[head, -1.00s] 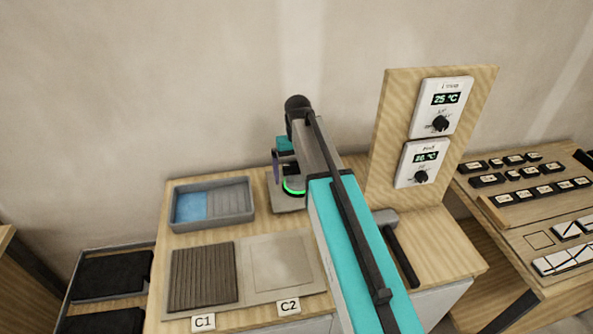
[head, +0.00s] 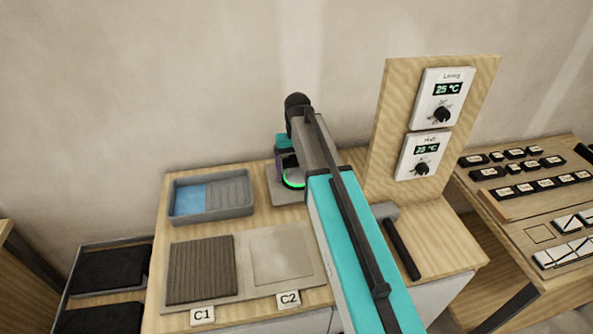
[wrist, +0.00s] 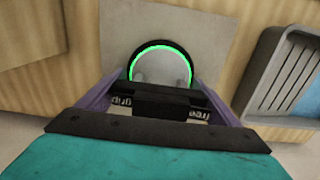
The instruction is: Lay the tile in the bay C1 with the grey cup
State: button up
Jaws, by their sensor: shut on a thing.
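My gripper (wrist: 165,106), with purple fingers, is shut on a dark holder with white lettering, which carries a round head with a lit green ring (wrist: 160,48). I take this to be the cup; its underside is hidden. It is over a grey square plate (wrist: 205,45), also in the head view (head: 285,197); I cannot tell whether they touch. My arm hides part of it there. Bay C1 (head: 200,270) at front left shows a dark, ribbed bed, and its label (head: 202,315) stands at the front edge. I cannot make out a tile at the cup.
Bay C2 (head: 282,258), smooth and pale, lies right of C1. A grey tray (head: 245,211) with a blue part is behind C1. A mallet (head: 402,248) lies right of my arm. A board (head: 385,150) with two dials stands behind it. Tiles lie on the right table (head: 520,210).

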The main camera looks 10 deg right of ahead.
jog(key=c, duration=0.4)
jog(key=o, duration=1.1)
jog(key=shift+r, duration=0.15)
notch_tip(320, 180, up, 11)
jog(key=p, duration=0.6)
jog(key=shift+p, duration=0.3)
jog(key=shift+r, duration=1.25)
